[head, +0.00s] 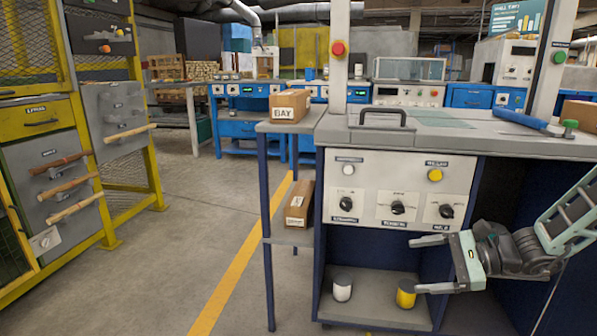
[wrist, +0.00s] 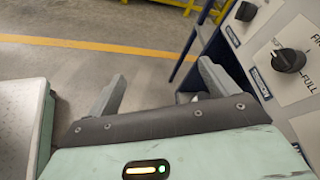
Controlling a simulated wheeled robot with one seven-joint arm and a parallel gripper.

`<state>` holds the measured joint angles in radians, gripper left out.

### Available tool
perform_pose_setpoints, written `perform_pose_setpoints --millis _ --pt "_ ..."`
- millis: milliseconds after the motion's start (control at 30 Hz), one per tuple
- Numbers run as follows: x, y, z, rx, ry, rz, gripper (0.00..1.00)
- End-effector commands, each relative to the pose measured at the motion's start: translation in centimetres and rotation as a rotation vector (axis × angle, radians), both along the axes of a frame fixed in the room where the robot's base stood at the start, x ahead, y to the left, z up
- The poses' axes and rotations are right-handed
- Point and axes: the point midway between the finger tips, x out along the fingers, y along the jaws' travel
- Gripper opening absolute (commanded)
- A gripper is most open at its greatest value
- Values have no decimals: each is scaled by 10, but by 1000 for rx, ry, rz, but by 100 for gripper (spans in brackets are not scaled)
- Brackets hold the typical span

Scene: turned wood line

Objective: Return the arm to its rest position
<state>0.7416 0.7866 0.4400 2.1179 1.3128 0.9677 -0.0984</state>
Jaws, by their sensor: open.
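My gripper (head: 432,264) is in the head view at the lower right, in front of the workbench and below its control panel (head: 388,190). Its two fingers are apart with nothing between them. The arm reaches in from the right edge. In the wrist view my gripper (wrist: 160,90) also shows spread, empty fingers, with the floor and the yellow line beyond them. A black knob (wrist: 288,60) on the panel is close by on the right in that view.
The workbench (head: 500,142) has a black handle and a blue-handled tool on top. A white can (head: 342,289) and a yellow can (head: 406,294) stand on its lower shelf. A side rack with boxes stands left of it. The floor (head: 190,230) on the left is clear.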

Motion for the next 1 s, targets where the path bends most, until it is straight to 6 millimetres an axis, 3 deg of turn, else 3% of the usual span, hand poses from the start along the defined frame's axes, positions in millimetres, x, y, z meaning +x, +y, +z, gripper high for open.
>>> perform_pose_setpoints --millis 33,100,200,333,500,600,1000 --pt "-20 36 9 -75 -23 143 85" --pt "-50 74 15 -180 -59 330 85" --pt "-97 115 22 -328 -129 587 85" --pt "-157 147 30 -518 -252 905 85" --pt "-221 161 40 -747 -465 1273 85" --pt "-244 162 45 -849 -586 1430 85" --pt "-291 158 65 -1100 -1004 1803 85"
